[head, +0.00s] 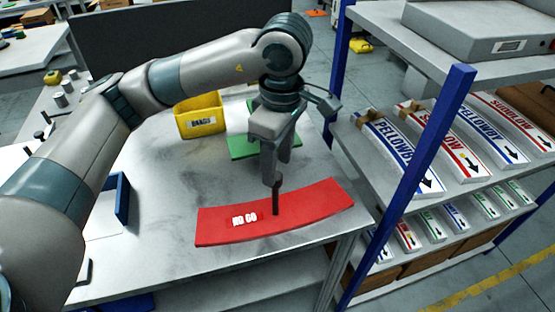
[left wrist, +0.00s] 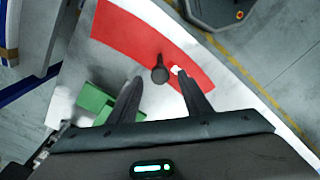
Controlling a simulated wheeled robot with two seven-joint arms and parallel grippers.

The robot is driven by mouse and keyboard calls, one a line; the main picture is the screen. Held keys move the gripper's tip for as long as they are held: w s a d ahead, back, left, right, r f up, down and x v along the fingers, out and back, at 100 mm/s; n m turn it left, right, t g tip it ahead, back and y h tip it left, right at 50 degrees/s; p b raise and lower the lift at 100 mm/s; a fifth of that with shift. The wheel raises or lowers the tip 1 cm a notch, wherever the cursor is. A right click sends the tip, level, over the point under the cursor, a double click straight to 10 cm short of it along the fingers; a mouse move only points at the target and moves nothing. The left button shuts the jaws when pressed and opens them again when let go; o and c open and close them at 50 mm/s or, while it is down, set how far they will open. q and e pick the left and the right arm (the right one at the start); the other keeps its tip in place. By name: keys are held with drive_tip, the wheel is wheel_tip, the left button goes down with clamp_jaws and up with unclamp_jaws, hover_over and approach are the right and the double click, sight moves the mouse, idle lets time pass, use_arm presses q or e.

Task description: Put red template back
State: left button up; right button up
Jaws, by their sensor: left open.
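The red template (head: 318,214) is a curved flat plate with white lettering. It lies on the grey table near the front right edge, with a dark upright knob (head: 276,200) on it. My left gripper (head: 275,178) is directly above the template, pointing down at the knob. In the left wrist view, the red template (left wrist: 125,35) lies beyond the open fingers of the left gripper (left wrist: 160,92), and the knob (left wrist: 160,73) shows between the fingertips. The view does not settle whether the fingers touch it. My right gripper is not in view.
A green template (head: 240,147) lies behind the arm, near a yellow bin (head: 200,118). A blue frame (head: 122,200) stands at the table's left. A shelf rack with blue posts (head: 415,165) and several labelled stacks stands close on the right.

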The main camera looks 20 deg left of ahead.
use_arm(q)
drive_tip(key=shift+r, duration=0.6)
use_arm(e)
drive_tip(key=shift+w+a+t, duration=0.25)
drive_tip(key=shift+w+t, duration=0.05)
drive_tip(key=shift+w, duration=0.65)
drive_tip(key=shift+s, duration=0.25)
